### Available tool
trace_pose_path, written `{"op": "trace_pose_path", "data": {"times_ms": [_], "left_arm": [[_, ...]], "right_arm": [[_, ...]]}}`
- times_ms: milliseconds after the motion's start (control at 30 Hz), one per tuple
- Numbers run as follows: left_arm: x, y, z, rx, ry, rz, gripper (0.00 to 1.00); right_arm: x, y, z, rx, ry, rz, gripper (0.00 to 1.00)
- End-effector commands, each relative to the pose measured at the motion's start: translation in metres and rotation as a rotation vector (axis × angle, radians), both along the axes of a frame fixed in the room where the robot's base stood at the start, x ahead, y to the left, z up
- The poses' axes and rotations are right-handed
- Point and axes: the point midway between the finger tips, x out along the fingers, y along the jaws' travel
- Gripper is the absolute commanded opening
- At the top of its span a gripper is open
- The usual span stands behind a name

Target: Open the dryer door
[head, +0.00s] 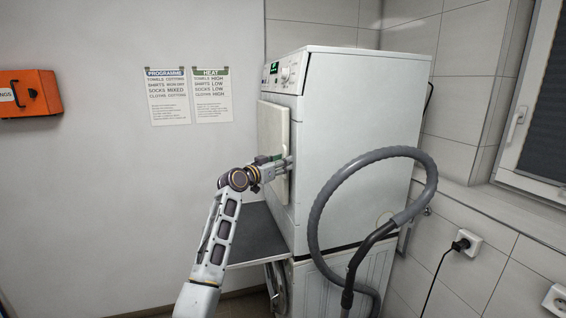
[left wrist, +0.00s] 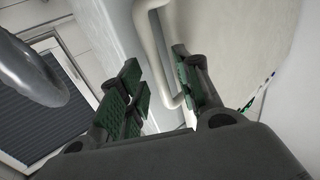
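The white dryer (head: 365,130) stands on top of another white machine. Its pale square door (head: 272,125) is on the front, which faces left in the head view. The door looks to lie against the front; I cannot tell if it is slightly ajar. My left gripper (head: 287,163) is at the door's right-hand edge. In the left wrist view, the white bar handle (left wrist: 151,33) runs between the two green-padded fingers of my left gripper (left wrist: 157,66). The fingers are apart, with gaps visible beside the handle. My right gripper is not in view.
A grey hose (head: 317,200) loops in front of the dryer's side, to the right of my left gripper. A dark shelf (head: 258,240) juts out below the door. Two posters (head: 168,97) and an orange box (head: 30,93) are on the left wall.

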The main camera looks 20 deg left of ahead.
Motion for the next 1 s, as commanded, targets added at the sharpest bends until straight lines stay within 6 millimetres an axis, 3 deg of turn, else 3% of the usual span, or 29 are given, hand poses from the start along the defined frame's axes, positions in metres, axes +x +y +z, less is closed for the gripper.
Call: {"op": "trace_pose_path", "data": {"times_ms": [500,800,1000], "left_arm": [[0.0075,-0.0034,-0.0004,0.001,0.001,0.0,0.34],[0.0074,-0.0033,-0.0002,0.001,0.001,0.0,0.0],[0.0073,-0.0032,-0.0002,0.001,0.001,0.0,0.0]], "right_arm": [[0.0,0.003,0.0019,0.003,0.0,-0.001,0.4],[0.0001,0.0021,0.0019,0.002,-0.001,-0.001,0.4],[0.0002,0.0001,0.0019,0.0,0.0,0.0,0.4]]}}
